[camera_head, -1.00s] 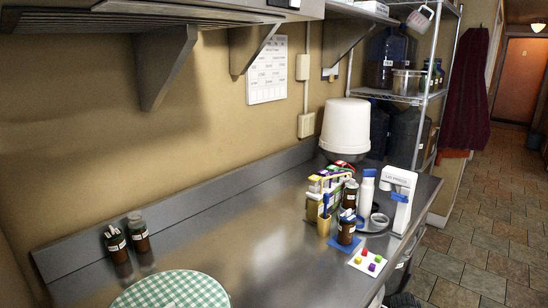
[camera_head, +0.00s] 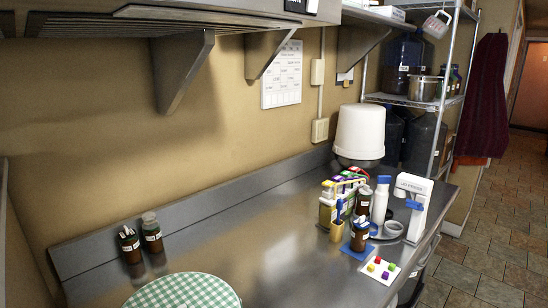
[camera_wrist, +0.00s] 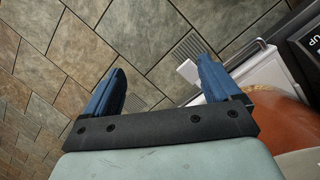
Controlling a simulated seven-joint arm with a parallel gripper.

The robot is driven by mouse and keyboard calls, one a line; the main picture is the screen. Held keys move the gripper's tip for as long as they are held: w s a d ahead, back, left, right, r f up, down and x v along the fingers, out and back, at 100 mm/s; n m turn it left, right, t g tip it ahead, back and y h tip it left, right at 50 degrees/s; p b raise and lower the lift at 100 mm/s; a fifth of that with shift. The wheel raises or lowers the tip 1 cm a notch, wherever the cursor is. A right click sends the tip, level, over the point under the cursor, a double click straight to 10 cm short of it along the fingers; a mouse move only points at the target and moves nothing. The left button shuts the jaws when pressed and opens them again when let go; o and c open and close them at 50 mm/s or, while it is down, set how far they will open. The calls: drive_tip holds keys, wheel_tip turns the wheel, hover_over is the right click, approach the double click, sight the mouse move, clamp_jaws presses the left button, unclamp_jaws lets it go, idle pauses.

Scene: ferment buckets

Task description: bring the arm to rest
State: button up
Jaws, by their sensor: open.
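My gripper (camera_wrist: 160,85) shows only in the wrist view. Its two blue fingers are spread apart with nothing between them. It hangs over the tiled floor (camera_wrist: 150,45), beside a white piece of furniture or equipment at the right. The head view shows no part of my arm or gripper.
In the head view, a steel counter (camera_head: 240,265) holds two brown bottles (camera_head: 152,236) at the left, a green checked cloth (camera_head: 185,292), and a cluster of bottles, boxes and a white device (camera_head: 416,205) at the right. A white bucket (camera_head: 360,132) stands behind. Wall brackets overhang the counter.

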drive_tip(key=s+a+m+g+y, duration=0.1)
drive_tip(key=s+a+g, duration=0.3)
drive_tip(key=s+a, duration=1)
drive_tip(key=shift+s+a+f+m, duration=0.15)
drive_tip(key=shift+a+f+m, duration=0.15)
drive_tip(key=shift+a, duration=0.5)
